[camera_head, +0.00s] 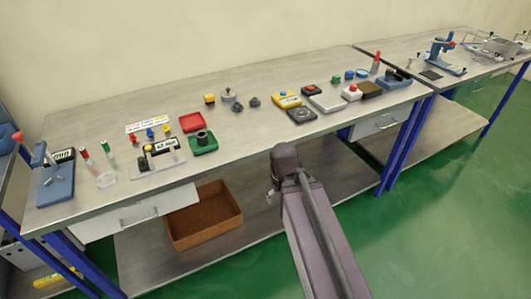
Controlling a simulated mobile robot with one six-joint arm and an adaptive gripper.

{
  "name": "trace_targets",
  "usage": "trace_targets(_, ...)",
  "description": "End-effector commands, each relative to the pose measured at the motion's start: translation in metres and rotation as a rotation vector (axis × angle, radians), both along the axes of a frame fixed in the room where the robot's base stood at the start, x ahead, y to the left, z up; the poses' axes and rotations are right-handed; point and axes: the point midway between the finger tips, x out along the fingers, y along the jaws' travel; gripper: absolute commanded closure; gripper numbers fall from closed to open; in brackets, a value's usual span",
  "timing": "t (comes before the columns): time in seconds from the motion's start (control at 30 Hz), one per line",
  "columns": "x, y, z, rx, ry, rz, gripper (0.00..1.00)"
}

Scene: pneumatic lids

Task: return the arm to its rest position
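My arm (318,240) rises from the bottom of the picture, right of centre. Its dark rounded joint (285,158) is in front of the long workbench's front edge. A small part of my arm shows just left of this joint. I cannot make out my gripper or its fingers; the upper arm seems to hide them. Whether anything is held does not show.
A brown box (205,215) is on the lower shelf. A second bench stands at right. Green floor (430,230) is free at right.

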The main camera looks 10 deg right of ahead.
Motion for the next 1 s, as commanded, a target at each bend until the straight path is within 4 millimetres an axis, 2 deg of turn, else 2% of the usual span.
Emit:
trace_targets(0.4,0.000,0.000,0.050,-0.002,-0.001,0.002,0.10)
trace_targets(0.5,0.000,0.000,0.057,-0.002,-0.001,0.002,0.10)
trace_targets(1.0,0.000,0.000,0.058,-0.002,-0.001,0.002,0.10)
